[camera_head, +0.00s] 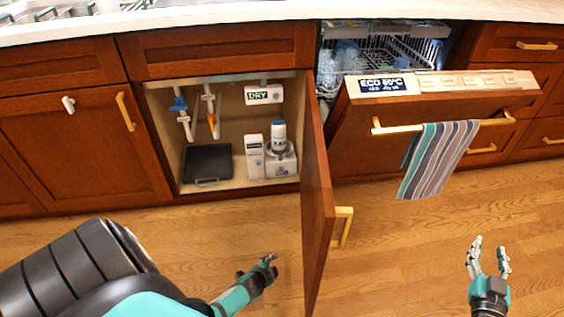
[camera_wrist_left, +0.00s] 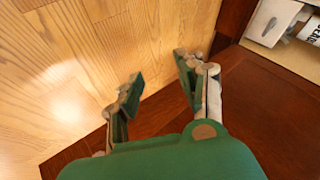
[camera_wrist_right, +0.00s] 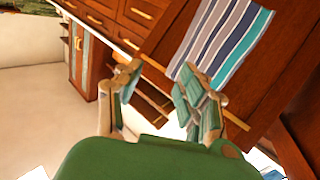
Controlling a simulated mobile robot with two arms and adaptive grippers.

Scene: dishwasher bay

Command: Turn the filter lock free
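No filter lock can be made out in any view. The dishwasher door (camera_head: 430,95) is tilted partly open, with an "ECO 50°C" display (camera_head: 382,84) on its top edge. Behind it the rack (camera_head: 400,48) and some bluish glassware (camera_head: 345,58) show; the tub floor is hidden. My left gripper (camera_head: 266,268) is open and empty, low in front of the open sink cabinet, left of its door; its fingers also stand apart in the left wrist view (camera_wrist_left: 158,70). My right gripper (camera_head: 488,252) is open and empty above the floor, right of the towel; it also shows in the right wrist view (camera_wrist_right: 160,72).
The swung-out cabinet door (camera_head: 317,190) stands between my grippers. A striped towel (camera_head: 438,160) hangs on the dishwasher handle (camera_head: 386,129). The cabinet holds a black tray (camera_head: 207,163), a white bottle (camera_head: 253,156), a white device (camera_head: 280,163) and a "DRY" sign (camera_head: 264,95). The right floor is clear.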

